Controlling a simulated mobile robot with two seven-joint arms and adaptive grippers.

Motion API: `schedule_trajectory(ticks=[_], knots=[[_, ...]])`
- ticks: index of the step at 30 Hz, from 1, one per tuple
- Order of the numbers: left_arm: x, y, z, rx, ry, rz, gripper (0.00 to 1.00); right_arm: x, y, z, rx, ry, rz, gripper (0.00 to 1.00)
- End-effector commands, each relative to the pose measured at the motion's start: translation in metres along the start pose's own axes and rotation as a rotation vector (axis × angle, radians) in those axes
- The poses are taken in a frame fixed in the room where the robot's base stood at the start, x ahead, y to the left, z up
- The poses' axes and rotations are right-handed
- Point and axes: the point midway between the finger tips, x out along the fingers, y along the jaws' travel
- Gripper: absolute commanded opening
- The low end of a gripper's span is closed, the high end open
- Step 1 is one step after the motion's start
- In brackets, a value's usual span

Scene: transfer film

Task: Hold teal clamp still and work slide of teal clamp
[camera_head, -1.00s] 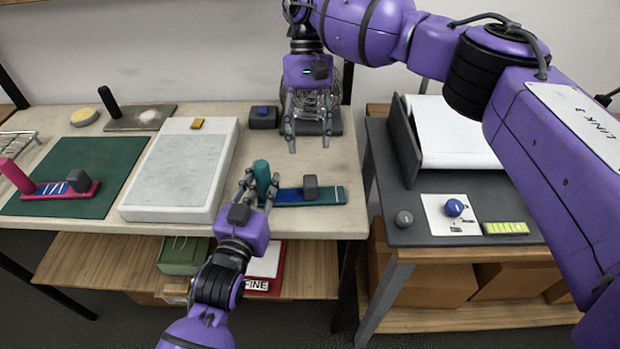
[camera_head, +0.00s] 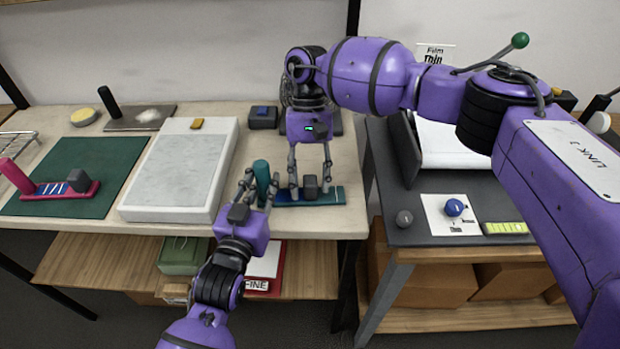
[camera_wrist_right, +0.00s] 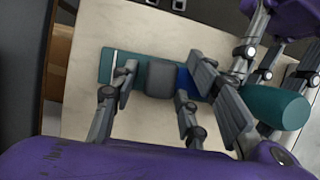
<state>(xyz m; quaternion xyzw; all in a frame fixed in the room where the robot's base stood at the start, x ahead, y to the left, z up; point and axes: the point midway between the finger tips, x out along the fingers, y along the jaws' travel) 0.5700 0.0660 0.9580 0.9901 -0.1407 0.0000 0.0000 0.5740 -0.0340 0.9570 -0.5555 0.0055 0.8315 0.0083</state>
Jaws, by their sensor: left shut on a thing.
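The teal clamp lies near the bench's front edge, with a flat teal base (camera_head: 337,196), an upright teal post (camera_head: 262,176) and a dark grey slide block (camera_head: 310,186). My left gripper (camera_head: 260,192) is shut on the post. My right gripper (camera_head: 310,191) points down with its fingers open on either side of the slide block. In the right wrist view, the slide block (camera_wrist_right: 160,78) sits between the right fingers (camera_wrist_right: 155,83), with gaps visible. The post (camera_wrist_right: 276,108) shows there beside the left gripper's fingers.
A pale slab (camera_head: 178,170) lies left of the clamp. A green mat (camera_head: 75,205) holds a pink clamp (camera_head: 50,189). A grey side table (camera_head: 440,235) is to the right, across a gap.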

Motion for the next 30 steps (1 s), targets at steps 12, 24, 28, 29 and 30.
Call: schedule_trajectory(ticks=[12, 24, 28, 29, 30], knots=[[0.0, 0.0, 0.0, 0.0, 0.0, 0.0, 0.0, -0.001, 0.0, 0.0, 0.001, 0.0, 0.0, 0.0], [0.0, 0.0, 0.0, 0.0, 0.0, -0.001, 0.0, -0.001, 0.047, -0.001, 0.004, 0.002, 0.0, 0.0], [0.0, -0.001, 0.0, 0.001, 0.0, -0.001, 0.0, -0.001, 0.054, -0.001, 0.004, 0.003, 0.0, 0.0], [0.0, -0.001, 0.0, 0.001, 0.0, -0.001, 0.0, -0.001, 0.055, -0.001, 0.004, 0.003, 0.001, 0.0], [0.0, -0.001, 0.0, 0.001, 0.0, -0.001, 0.0, -0.001, 0.054, -0.001, 0.004, 0.003, 0.001, 0.0]])
